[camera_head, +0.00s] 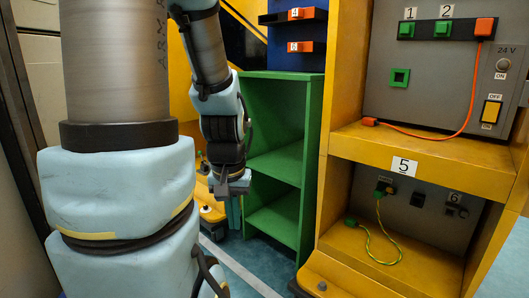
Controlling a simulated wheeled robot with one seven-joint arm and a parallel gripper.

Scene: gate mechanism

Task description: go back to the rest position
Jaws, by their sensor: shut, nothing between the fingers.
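My gripper (232,186) hangs at the end of my arm, left of the green shelf. It points downward and is small and dark in this view. Its fingers are shut with nothing visible between them. It looks apart from the shelf, though the depth between them is hard to tell.
A green shelf (312,150) stands right of my gripper. Further right is a yellow cabinet (336,122) with a grey panel (430,92). A red cable (425,137) lies on its ledge and a green-yellow cable (369,243) in its lower bay. A yellow object (212,213) stands behind my gripper.

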